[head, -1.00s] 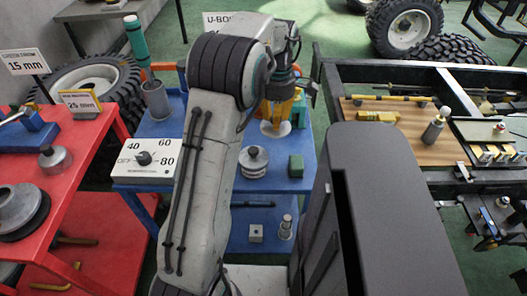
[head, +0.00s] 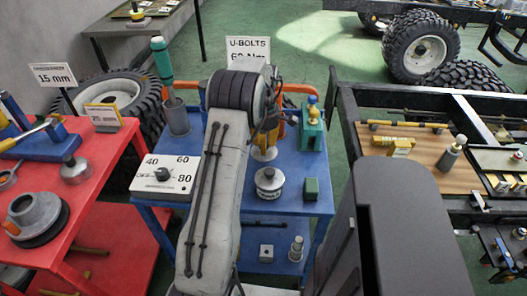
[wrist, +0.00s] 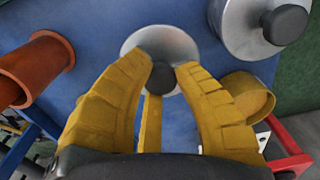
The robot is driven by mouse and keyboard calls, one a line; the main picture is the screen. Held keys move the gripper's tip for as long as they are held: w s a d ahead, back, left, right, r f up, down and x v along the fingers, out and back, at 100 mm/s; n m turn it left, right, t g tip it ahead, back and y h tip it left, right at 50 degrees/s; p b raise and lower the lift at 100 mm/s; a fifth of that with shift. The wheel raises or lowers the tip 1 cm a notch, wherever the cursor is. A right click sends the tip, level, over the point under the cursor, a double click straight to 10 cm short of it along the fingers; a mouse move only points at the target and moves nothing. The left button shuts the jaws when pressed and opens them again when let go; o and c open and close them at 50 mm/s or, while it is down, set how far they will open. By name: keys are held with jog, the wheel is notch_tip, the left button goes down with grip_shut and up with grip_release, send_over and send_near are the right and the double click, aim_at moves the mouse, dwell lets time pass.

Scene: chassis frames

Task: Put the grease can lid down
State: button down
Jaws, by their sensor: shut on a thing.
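A round silver lid (head: 264,154) with a dark knob hangs below my gripper (head: 266,143) in the head view, over the blue trolley (head: 312,158). In the wrist view the lid (wrist: 150,40) lies flat beyond the yellow fingertips, and its knob sits between them. My gripper (wrist: 163,75) is shut on the lid. I cannot tell whether the lid touches the trolley top.
A green block (head: 311,187) stands right of the can-like piece. A white dial box (head: 165,176) and a grey cup with a green-handled tool (head: 176,115) are at left. A green piece with a yellow top (head: 312,130) stands at the back right. An orange-brown tube (wrist: 35,68) shows in the wrist view.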

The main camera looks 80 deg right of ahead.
jog(key=shift+w+f+p, duration=0.1)
jog(key=shift+f+p, duration=0.4)
jog(key=shift+f, duration=1.6)
jog(key=shift+f, duration=0.1)
jog(key=c, duration=1.1)
grip_release()
